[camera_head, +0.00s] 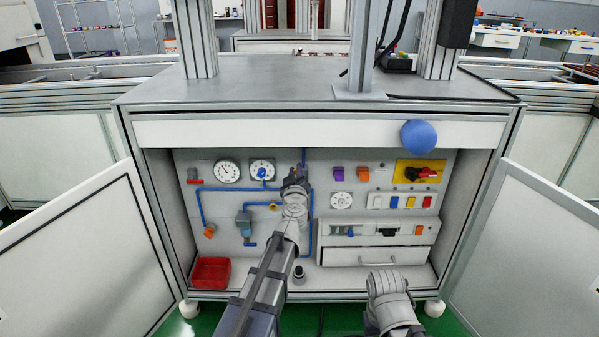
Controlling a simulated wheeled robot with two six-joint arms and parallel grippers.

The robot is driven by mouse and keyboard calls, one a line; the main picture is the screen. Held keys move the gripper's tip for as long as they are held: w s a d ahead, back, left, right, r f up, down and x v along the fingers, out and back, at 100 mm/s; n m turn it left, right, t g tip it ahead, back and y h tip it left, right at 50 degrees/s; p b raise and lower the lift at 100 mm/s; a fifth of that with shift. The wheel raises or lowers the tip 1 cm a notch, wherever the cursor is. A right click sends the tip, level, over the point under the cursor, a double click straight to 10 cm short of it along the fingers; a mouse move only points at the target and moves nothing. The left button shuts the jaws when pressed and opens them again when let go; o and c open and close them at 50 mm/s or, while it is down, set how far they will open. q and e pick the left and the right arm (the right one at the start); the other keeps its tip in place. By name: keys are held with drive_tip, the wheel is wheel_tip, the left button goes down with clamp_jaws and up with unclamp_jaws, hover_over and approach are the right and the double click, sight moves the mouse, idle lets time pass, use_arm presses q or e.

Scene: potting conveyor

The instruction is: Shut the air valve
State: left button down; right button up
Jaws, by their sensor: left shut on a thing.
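The open cabinet's back panel (225,265) carries blue air pipes (202,208) and two round gauges on the left. My left arm reaches in from below, and its gripper (294,178) is at the panel where the blue pipes run. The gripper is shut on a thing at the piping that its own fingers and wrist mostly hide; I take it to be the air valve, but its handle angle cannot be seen.
Cabinet doors stand open at left (85,250) and right (540,240). A red bin (211,272) sits on the cabinet floor. A red switch on a yellow plate (420,171), buttons and a drawer (375,257) are on the right. A blue ball (418,136) shows before the upper edge.

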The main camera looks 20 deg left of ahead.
use_arm(q)
drive_tip(key=shift+s+a+f+n+b, duration=0.1)
drive_tip(key=shift+a+f+n+b, duration=0.45)
drive_tip(key=shift+n, duration=1.4)
drive_tip(key=shift+s+a+f+n+b, duration=0.2)
drive_tip(key=shift+f+n+b, duration=0.55)
drive_tip(key=shift+n, duration=1.15)
drive_tip(key=shift+s+a+f+n+b, duration=0.1)
drive_tip(key=shift+a+f+n+b, duration=0.45)
drive_tip(key=shift+n, duration=1.4)
drive_tip(key=shift+d+f, duration=0.15)
drive_tip(key=shift+f, duration=0.1)
drive_tip(key=c, duration=0.8)
unclamp_jaws()
